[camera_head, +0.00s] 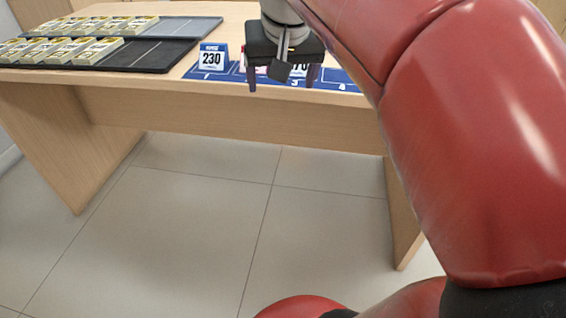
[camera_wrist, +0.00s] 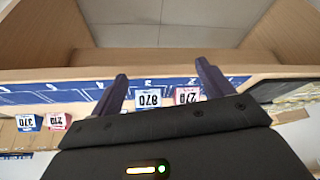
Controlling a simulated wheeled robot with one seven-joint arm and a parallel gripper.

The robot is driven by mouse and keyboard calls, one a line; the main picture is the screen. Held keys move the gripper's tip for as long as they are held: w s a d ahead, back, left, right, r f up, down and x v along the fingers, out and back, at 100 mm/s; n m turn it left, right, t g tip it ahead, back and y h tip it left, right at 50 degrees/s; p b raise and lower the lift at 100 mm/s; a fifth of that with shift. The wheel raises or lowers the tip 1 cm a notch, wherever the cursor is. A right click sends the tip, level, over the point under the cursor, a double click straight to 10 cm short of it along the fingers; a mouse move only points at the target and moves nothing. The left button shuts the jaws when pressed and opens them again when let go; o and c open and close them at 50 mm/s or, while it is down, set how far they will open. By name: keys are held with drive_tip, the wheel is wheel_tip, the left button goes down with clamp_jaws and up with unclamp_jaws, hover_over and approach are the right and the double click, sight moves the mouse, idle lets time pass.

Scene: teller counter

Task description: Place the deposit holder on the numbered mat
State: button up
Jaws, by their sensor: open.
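The blue numbered mat (camera_head: 340,85) lies along the front edge of the table; its strip also shows in the wrist view (camera_wrist: 60,93). A blue card holder marked 230 (camera_head: 210,58) stands on the mat's left part. Another card ending in 70 (camera_head: 300,68) is partly hidden by my gripper (camera_head: 281,88). In the wrist view, a blue holder reading 870 (camera_wrist: 148,99) and a pink one (camera_wrist: 187,95) appear between my gripper's fingers (camera_wrist: 166,84). The fingers are apart and grasp nothing visible. I cannot tell which card is the deposit holder.
Two dark trays (camera_head: 160,53) with banknote bundles (camera_head: 97,50) lie on the table's left. In the wrist view, a blue holder (camera_wrist: 28,122) and a pink holder (camera_wrist: 58,121) stand at left. My red arm hides the table's right. Tiled floor is clear.

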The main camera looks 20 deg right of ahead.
drive_tip(key=s+a+f+n, duration=0.1)
drive_tip(key=s+a+f, duration=0.1)
drive_tip(key=s+f, duration=0.4)
drive_tip(key=s+a+f+n+y, duration=0.1)
drive_tip(key=s+a+f+n, duration=0.1)
drive_tip(key=s+f, duration=0.5)
wheel_tip(320, 180, down, 4)
drive_tip(key=shift+a+r+t, duration=0.1)
drive_tip(key=shift+a+t, duration=0.3)
drive_tip(key=shift+a, duration=0.35)
drive_tip(key=shift+r, duration=0.1)
